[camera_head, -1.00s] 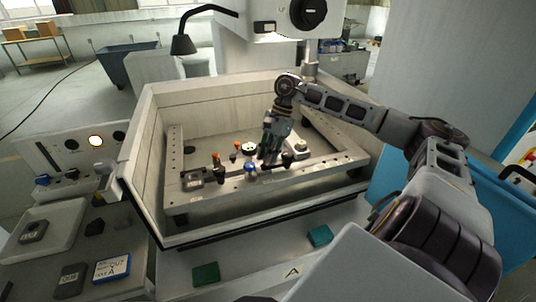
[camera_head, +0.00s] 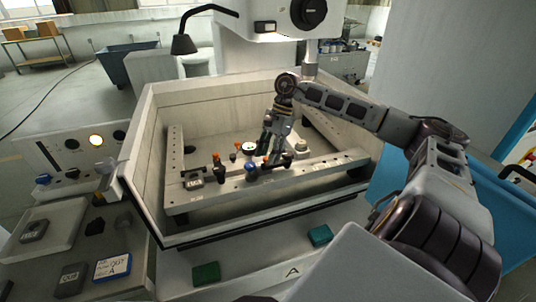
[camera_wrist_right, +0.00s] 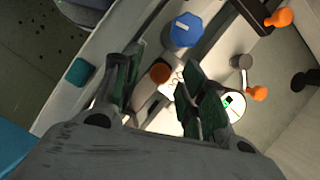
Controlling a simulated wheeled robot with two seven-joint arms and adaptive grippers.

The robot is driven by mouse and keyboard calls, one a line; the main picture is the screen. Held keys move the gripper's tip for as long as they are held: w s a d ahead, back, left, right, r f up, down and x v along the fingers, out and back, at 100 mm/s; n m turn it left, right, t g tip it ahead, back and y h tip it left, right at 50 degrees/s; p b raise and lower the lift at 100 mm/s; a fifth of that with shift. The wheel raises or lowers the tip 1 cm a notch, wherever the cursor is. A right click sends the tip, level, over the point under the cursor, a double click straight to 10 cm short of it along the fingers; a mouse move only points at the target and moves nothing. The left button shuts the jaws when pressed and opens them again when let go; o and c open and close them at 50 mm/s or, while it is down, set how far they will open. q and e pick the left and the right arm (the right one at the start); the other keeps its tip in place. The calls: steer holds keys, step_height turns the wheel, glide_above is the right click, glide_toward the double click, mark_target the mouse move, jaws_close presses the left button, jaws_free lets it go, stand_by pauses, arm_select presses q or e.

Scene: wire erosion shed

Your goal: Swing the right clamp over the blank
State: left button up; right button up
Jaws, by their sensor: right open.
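My right gripper (camera_head: 271,153) reaches down into the open tank over the front rail of the frame. It is open in the right wrist view (camera_wrist_right: 160,70), one finger on each side of an orange knob (camera_wrist_right: 160,73). The knob, seemingly the right clamp's, also shows in the head view (camera_head: 265,159) close to the fingertips. I cannot tell whether a finger touches it. A pale piece with dark marks (camera_wrist_right: 173,86) lies beside the knob. The clamp's arm is partly hidden by the fingers, and I cannot make out the blank clearly. My left gripper is out of view.
A blue knob (camera_head: 251,167) stands on the front rail (camera_head: 235,187), close to the gripper. A white round dial (camera_head: 249,149) and other orange-topped parts (camera_head: 216,158) stand nearby. The tank's front wall (camera_head: 205,233) bounds the frame. The machine head (camera_head: 270,22) hangs above.

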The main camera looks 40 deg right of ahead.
steer(key=v, duration=1.1)
steer(key=shift+r, duration=0.3)
stand_by(0.3)
stand_by(0.6)
